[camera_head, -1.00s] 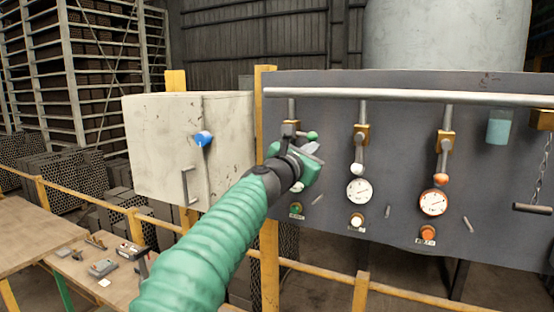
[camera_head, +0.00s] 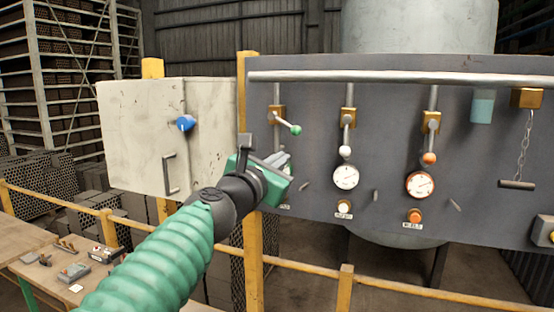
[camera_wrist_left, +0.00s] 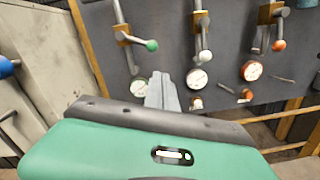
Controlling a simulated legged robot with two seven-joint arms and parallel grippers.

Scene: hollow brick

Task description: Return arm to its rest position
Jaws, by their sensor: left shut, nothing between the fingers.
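My left arm comes in from the lower left in a green ribbed sleeve. Its gripper (camera_head: 280,160) is shut and empty, in front of the left part of the grey control panel (camera_head: 390,200). In the left wrist view the closed fingers (camera_wrist_left: 162,92) point toward the panel. The lever with the green knob (camera_head: 295,130) is just above and apart from the fingertips, and it shows in the wrist view too (camera_wrist_left: 151,45). It slants down to the right. My right gripper does not show.
Levers with a white knob (camera_head: 346,152) and an orange knob (camera_head: 429,158) hang on the panel above gauges. A pale cabinet (camera_head: 140,130) with a blue knob (camera_head: 186,123) stands left. A yellow railing (camera_head: 345,285) runs below. A table (camera_head: 50,250) with small parts is at lower left.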

